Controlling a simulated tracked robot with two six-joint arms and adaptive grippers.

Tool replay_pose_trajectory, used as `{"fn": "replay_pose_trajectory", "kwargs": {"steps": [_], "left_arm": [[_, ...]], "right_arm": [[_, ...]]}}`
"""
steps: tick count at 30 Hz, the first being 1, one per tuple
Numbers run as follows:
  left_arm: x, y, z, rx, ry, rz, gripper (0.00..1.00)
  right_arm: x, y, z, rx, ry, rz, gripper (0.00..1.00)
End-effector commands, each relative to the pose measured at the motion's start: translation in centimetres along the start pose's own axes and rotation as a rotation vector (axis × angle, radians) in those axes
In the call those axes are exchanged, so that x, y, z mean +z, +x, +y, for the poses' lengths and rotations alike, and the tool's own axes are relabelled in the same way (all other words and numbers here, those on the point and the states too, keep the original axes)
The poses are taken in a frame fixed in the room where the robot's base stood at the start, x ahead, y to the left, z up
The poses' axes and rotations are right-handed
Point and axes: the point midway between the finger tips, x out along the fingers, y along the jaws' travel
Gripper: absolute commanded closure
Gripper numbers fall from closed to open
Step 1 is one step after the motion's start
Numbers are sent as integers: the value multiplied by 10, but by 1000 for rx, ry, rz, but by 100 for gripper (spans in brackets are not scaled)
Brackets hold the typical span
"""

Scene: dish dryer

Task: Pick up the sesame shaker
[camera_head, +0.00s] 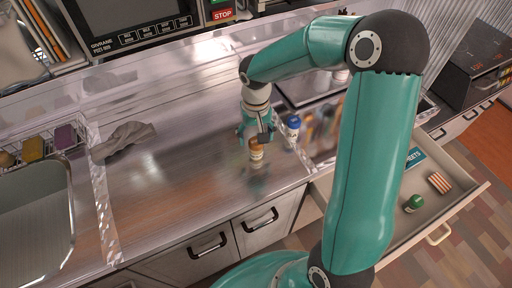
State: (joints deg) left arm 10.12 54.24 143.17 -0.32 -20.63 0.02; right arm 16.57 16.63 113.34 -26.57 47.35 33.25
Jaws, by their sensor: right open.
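A small shaker with an orange-brown top and pale label (256,152) stands upright on the metal counter; I take it to be the sesame shaker, but its label is too small to read. My right gripper (257,137) is open and comes down right at the shaker's top. The fingers partly hide its upper end, and I cannot tell whether they touch it. A second shaker with a blue cap (293,125) stands just to the right of the gripper. My left gripper is not in view.
A grey cloth (124,139) lies on the counter at left, near the sink (38,225) and a wire rack with sponges (33,149). An open drawer (440,212) at right holds a green-capped item (414,203). The counter left of the shaker is clear.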

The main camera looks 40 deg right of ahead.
Motion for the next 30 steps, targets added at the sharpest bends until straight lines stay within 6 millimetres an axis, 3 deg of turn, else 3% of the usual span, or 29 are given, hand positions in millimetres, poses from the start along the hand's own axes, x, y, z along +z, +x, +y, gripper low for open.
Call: {"fn": "replay_pose_trajectory", "kwargs": {"steps": [8,16,24,25,30], "left_arm": [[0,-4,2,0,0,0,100],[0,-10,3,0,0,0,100],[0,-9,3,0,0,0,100],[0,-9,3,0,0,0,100],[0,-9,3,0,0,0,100]], "right_arm": [[3,19,-1,1,-1,-4,27],[4,54,-1,0,-2,-2,27],[4,59,-2,-2,-2,1,27],[4,58,-2,-2,-2,1,29],[4,58,-2,-2,-2,1,57]]}}
